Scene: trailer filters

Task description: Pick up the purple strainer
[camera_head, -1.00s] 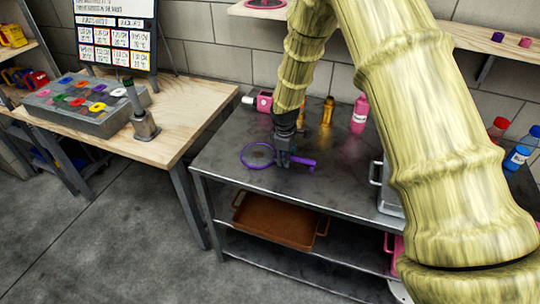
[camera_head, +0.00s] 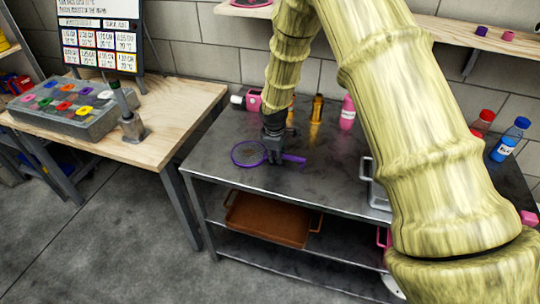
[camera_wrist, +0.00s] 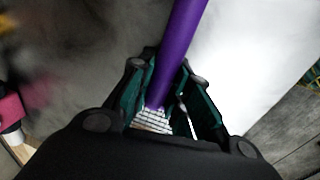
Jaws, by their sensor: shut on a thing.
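The purple strainer (camera_head: 248,163) is at the dark metal table, its round hoop left of my gripper and its handle end right of it in the head view. My gripper (camera_head: 277,157) is shut on the strainer's handle. In the wrist view the purple handle (camera_wrist: 178,52) runs between the fingers of my gripper (camera_wrist: 160,100), and the hoop is out of that view. I cannot tell whether the strainer still touches the tabletop.
The metal table (camera_head: 215,143) also bears a pink bottle (camera_head: 347,113), an amber bottle (camera_head: 317,108), a pink box (camera_head: 254,100) and a metal pan (camera_head: 378,195). A brown tray (camera_head: 270,220) sits on the shelf below. A wooden table (camera_head: 180,120) stands left.

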